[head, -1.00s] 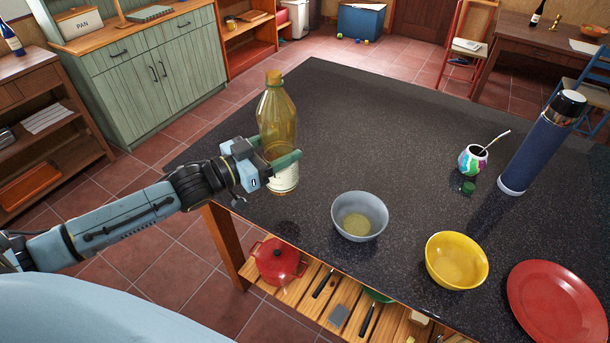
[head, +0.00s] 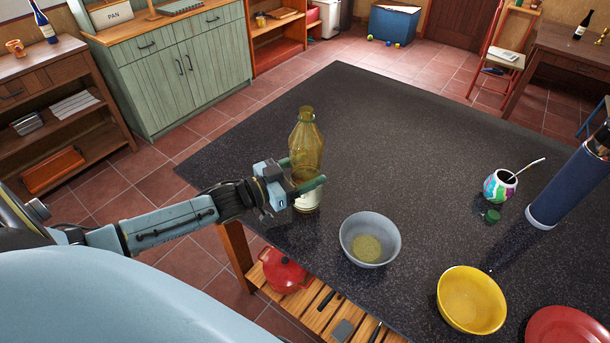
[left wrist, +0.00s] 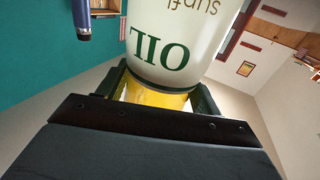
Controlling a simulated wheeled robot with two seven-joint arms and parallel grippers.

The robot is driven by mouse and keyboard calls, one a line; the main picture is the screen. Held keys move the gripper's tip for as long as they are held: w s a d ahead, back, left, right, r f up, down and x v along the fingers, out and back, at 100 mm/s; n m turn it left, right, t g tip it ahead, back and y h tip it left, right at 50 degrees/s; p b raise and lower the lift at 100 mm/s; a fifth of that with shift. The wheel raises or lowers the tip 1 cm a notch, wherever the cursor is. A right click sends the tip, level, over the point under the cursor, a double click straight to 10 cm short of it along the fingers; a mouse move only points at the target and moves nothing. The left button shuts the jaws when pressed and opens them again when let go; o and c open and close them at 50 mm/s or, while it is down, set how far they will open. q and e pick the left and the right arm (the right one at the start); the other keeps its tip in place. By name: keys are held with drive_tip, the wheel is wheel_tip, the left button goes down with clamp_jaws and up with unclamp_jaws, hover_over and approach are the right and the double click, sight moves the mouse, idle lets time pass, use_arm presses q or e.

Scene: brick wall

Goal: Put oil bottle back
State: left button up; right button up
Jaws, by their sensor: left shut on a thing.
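The oil bottle (head: 306,145) is a tall yellow-green bottle with a pale label near its base. It stands upright at the table's near left part, left of the grey bowl. My left gripper (head: 306,187) is shut around its lower part. I cannot tell whether its base touches the table. In the left wrist view the oil bottle (left wrist: 200,35) shows its label with "OIL" upside down, and the left gripper (left wrist: 163,95) has a finger on each side of it. My right gripper is not in view.
On the dark table (head: 400,130) are a grey bowl (head: 350,246) with yellowish contents, a yellow bowl (head: 471,300), a red plate (head: 567,330), a colourful cup (head: 499,187), a green cap (head: 491,216) and a blue flask (head: 568,188). The table's far middle is clear. A shelf (head: 60,75) stands left.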

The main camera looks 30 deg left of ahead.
use_arm(q)
drive_tip(key=shift+f, duration=0.65)
drive_tip(key=shift+f, duration=0.15)
drive_tip(key=o, duration=1.3)
drive_tip(key=v, duration=1.2)
